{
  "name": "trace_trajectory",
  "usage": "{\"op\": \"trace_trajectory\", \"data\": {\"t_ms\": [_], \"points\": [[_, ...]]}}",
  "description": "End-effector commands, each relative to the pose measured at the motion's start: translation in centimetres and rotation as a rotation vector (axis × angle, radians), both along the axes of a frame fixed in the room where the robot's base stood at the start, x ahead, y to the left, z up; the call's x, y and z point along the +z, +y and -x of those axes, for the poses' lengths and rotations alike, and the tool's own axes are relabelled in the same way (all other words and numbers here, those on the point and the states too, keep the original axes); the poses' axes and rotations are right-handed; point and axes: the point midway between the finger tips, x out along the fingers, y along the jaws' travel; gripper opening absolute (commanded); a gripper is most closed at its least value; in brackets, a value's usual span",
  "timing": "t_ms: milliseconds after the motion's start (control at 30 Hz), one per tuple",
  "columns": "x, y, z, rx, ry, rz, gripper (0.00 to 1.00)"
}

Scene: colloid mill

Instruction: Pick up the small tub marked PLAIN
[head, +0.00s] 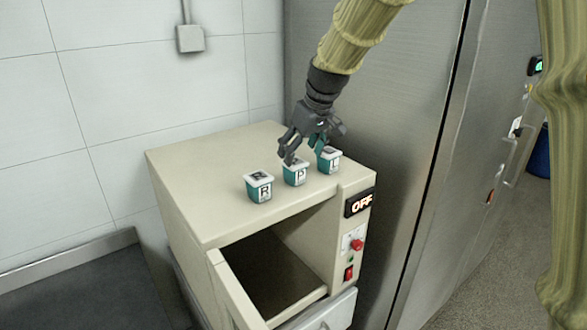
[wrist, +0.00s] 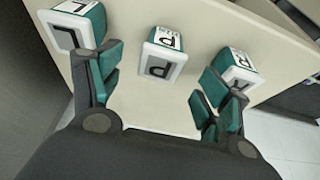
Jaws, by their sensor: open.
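Three small teal-and-white tubs stand in a row on top of a beige cabinet (head: 200,215). The middle tub (head: 296,175) bears a large P; smaller print on it is too small to read. In the wrist view this P tub (wrist: 163,58) lies ahead of and between my open fingers, with nothing gripped. My gripper (head: 304,150) is just above and behind the row in the head view, its fingers spread around the P tub's line. It also shows in the wrist view (wrist: 160,88). Contact with the tub cannot be told.
The R tub (head: 259,186) stands left and the L tub (head: 328,160) right, both close to my fingers. The cabinet's front compartment is open, its door (head: 238,292) swung out. An OFF display (head: 359,202) is on its front. A steel cabinet (head: 375,110) stands behind on the right.

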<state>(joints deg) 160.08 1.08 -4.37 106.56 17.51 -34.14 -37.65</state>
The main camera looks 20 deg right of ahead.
Motion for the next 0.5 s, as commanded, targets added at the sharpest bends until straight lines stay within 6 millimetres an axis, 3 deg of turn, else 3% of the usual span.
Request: {"op": "trace_trajectory", "data": {"t_ms": [500], "points": [[-3.1, 0.7, -1.3, 0.001, 0.003, 0.001, 0.77]]}}
